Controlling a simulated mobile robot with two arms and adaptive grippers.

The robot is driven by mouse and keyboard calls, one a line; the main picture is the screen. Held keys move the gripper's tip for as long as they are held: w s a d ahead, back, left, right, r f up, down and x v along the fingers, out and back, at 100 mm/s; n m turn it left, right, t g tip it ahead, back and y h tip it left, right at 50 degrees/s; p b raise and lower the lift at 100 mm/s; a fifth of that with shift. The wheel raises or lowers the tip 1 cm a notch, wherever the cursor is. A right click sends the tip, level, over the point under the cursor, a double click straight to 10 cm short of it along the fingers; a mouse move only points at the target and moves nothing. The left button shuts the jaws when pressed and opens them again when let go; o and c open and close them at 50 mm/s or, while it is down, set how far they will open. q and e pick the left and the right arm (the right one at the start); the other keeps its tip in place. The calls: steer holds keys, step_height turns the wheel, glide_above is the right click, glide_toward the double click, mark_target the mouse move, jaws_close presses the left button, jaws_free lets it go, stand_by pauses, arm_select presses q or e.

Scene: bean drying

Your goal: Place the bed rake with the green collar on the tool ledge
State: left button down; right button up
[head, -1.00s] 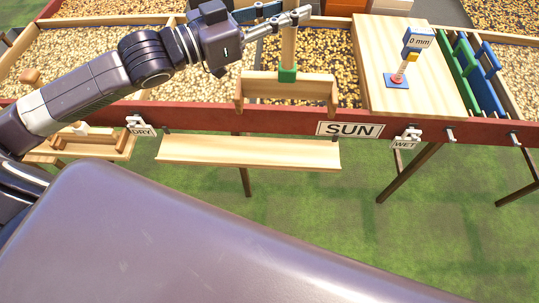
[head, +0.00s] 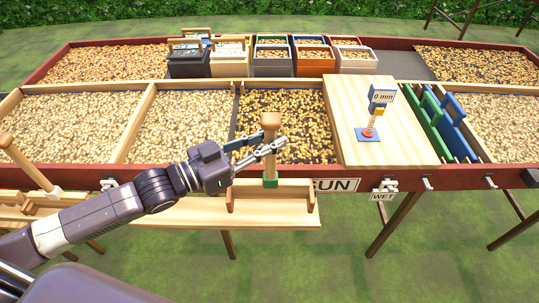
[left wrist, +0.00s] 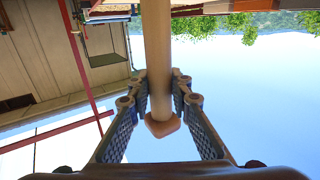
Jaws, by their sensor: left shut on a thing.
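The bed rake with the green collar (head: 270,182) stands upright, its wooden handle (head: 270,124) up and its wide wooden head (head: 292,190) down. My left gripper (head: 272,148) is shut on the handle below its top end. In the left wrist view the handle (left wrist: 157,60) runs between the two fingers (left wrist: 160,108). The tool ledge (head: 190,212) is a long pale wooden shelf below the red front rail. The rake head overlaps the ledge's right part in the picture; whether it touches the ledge I cannot tell. My right gripper is not in view.
A rake with a white collar (head: 53,191) leans at the left. The SUN sign (head: 338,185) is partly covered by the rake head. A wooden board (head: 400,140) with a gauge (head: 370,128) lies right of the rake. Several bean crates (head: 273,57) stand behind.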

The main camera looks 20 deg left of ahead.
mark_target(270, 156)
arm_select(q)
steer(key=shift+f, duration=2.5)
steer(key=shift+f, duration=0.2)
steer(key=c, duration=1.8)
jaws_free()
steer(key=shift+o, duration=0.2)
steer(key=shift+r, duration=0.1)
steer(key=v, duration=1.2)
